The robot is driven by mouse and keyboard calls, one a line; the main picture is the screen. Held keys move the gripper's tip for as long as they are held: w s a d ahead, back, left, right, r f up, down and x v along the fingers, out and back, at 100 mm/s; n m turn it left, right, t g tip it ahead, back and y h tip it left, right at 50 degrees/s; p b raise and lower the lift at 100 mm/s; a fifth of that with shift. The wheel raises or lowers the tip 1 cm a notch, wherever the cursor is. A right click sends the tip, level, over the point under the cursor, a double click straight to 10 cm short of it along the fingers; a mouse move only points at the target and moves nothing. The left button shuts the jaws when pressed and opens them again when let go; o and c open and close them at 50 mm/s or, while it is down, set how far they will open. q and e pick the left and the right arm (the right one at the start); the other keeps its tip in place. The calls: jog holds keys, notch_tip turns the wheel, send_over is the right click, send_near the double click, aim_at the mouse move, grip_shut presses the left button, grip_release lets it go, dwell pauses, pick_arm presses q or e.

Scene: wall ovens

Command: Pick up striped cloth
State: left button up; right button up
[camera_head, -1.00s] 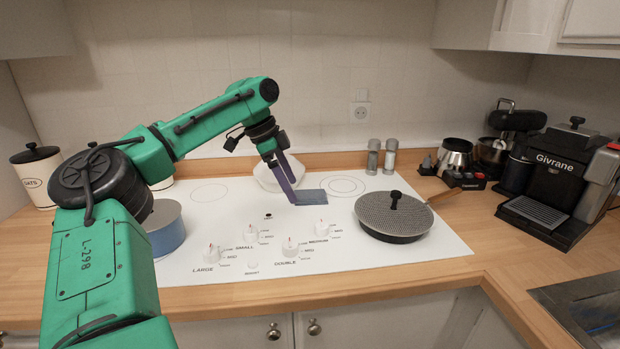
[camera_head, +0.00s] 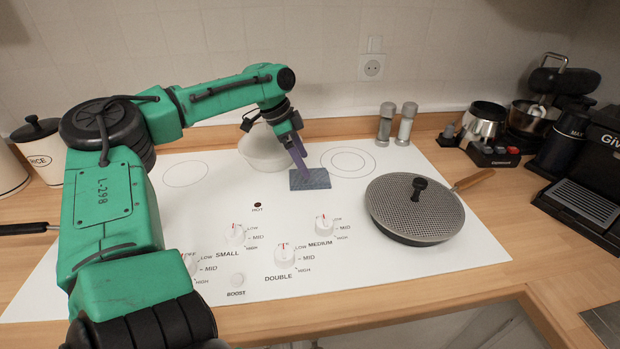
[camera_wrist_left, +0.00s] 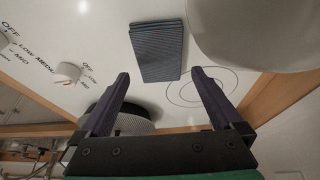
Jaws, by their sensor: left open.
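The striped cloth (camera_head: 310,179) is a folded blue-grey rectangle lying flat on the white cooktop, near its back middle. In the left wrist view the cloth (camera_wrist_left: 157,52) lies beyond the fingertips, between their lines, with no finger seen gripping it. My left gripper (camera_head: 301,160) is just above and behind the cloth's left part in the head view. In the wrist view the left gripper (camera_wrist_left: 160,82) is open, its two purple fingers wide apart with nothing between them. My right gripper is not in view.
A white bowl (camera_head: 262,148) stands close to the left of the gripper. A lidded pan (camera_head: 412,207) sits right of the cloth, its handle pointing right. Two shakers (camera_head: 395,124) stand behind. Control knobs (camera_head: 284,254) line the cooktop's front.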

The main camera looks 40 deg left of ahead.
aim_at(320, 178)
pick_arm(q)
jog(key=x, duration=0.4)
jog(key=shift+s+f+p, duration=0.2)
jog(key=shift+p, duration=0.15)
jog(key=shift+w+f, duration=0.1)
jog(key=shift+f, duration=0.05)
jog(key=c, duration=1.1)
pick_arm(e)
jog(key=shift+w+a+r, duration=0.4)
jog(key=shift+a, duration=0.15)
